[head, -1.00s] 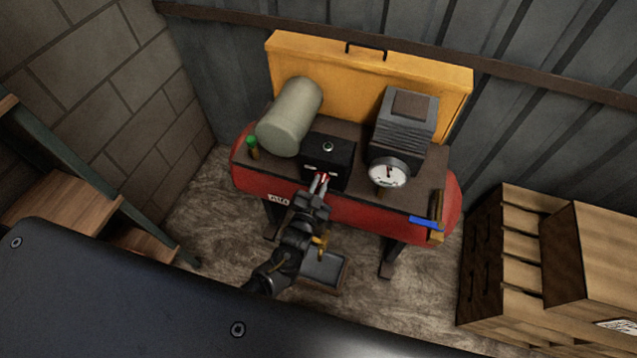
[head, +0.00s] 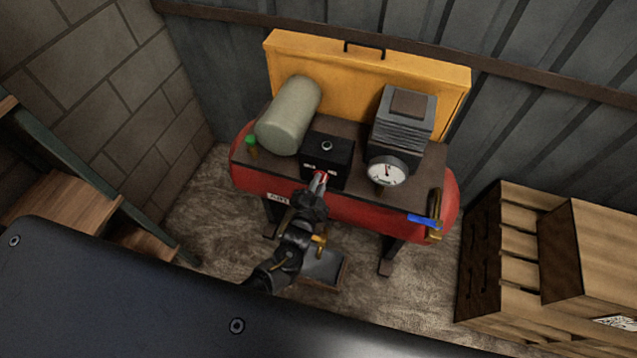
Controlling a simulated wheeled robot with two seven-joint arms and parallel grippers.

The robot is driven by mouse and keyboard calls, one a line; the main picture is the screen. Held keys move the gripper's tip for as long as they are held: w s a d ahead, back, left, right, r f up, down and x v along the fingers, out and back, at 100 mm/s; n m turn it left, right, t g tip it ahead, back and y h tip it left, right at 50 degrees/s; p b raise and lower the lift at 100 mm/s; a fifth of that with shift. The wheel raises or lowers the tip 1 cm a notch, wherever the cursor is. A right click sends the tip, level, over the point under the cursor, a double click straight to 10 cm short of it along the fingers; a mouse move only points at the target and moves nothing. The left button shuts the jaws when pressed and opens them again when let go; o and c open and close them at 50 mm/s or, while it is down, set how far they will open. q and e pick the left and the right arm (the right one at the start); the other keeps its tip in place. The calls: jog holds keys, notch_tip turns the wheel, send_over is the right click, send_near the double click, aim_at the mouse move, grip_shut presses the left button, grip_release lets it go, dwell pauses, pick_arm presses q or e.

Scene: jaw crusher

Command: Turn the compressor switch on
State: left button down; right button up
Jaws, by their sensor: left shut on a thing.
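The red compressor (head: 360,208) stands against the metal wall with a dark top plate. A black switch box (head: 338,150) sits at the middle of that plate, with a small round indicator (head: 327,146) on top that looks pale grey. My left gripper (head: 319,180) reaches up from below to the front of this box. Its fingers are shut on the small red switch (head: 321,175), which they mostly hide, so I cannot tell its exact position. My right gripper is not in view.
A beige cylinder (head: 289,115) lies left of the box; a ribbed motor block (head: 403,120) and a white gauge (head: 386,172) are to its right. A blue-handled valve (head: 424,221) is at the right end. Wooden crates (head: 510,250) stand at the right.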

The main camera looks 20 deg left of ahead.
pick_arm(q)
jog(key=c, duration=1.4)
grip_release()
jog(key=s+b, duration=0.1)
jog(key=s, duration=1)
jog(key=shift+a, duration=0.35)
jog(key=shift+w, duration=0.1)
jog(key=s+a+f+n+g, duration=0.2)
jog(key=s+f+g, duration=0.25)
jog(key=f, duration=0.65)
jog(key=s+a+f+n+g, duration=0.1)
jog(key=s+f+n+g, duration=0.3)
jog(key=f, duration=0.6)
jog(key=s+a+f+g, duration=0.2)
jog(key=s+f, duration=0.3)
jog(key=s, duration=0.4)
jog(key=s+a+f+n+g, duration=0.1)
jog(key=s+a+f+g, duration=0.2)
jog(key=s, duration=0.7)
jog(key=s+a+f+g+y, duration=0.1)
jog(key=s+a+f+g, duration=0.2)
jog(key=s+a+f, duration=0.2)
jog(key=s+f, duration=0.2)
jog(key=s, duration=0.2)
jog(key=shift+s+a+n, duration=0.15)
jog(key=shift+a+n, duration=0.15)
